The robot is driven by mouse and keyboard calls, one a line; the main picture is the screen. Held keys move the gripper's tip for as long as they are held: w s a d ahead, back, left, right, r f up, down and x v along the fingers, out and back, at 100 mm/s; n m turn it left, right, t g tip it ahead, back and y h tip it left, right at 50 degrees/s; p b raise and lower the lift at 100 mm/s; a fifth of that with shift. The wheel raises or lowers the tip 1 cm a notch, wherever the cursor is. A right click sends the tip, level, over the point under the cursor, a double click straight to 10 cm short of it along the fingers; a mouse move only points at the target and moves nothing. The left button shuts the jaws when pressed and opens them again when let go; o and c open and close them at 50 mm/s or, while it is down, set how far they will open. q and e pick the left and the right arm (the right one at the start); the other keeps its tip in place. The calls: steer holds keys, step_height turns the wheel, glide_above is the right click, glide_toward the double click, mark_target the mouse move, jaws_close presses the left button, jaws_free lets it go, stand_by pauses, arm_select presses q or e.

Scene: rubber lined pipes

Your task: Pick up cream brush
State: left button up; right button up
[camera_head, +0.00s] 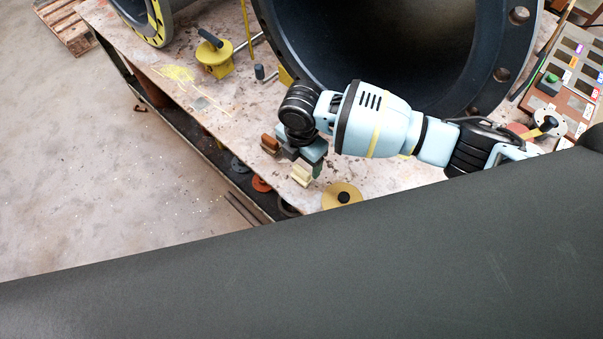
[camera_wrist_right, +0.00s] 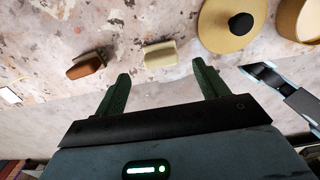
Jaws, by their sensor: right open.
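The cream brush (camera_wrist_right: 160,54) lies on the worktop in the right wrist view, a small cream block just beyond the gap between my fingers. In the head view the cream brush (camera_head: 302,174) is near the table's front edge, just below my right gripper (camera_head: 312,164). In the wrist view my right gripper (camera_wrist_right: 161,78) is open and empty, its two dark green fingers apart, with the brush ahead of their tips. My left gripper is in neither view.
A brown block (camera_wrist_right: 86,66) lies left of the brush. A yellow disc with a black knob (camera_wrist_right: 232,22) lies to its right. A large dark flanged pipe (camera_head: 400,60) stands behind my right arm. A broad dark surface (camera_head: 300,270) fills the head view's bottom.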

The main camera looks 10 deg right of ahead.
mark_target(302, 170)
steer(key=shift+s+f, duration=0.15)
steer(key=shift+f, duration=2.55)
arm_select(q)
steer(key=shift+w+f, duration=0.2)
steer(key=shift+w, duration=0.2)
arm_select(e)
steer(key=c, duration=1.1)
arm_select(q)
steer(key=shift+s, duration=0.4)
arm_select(e)
steer(key=shift+r, duration=0.1)
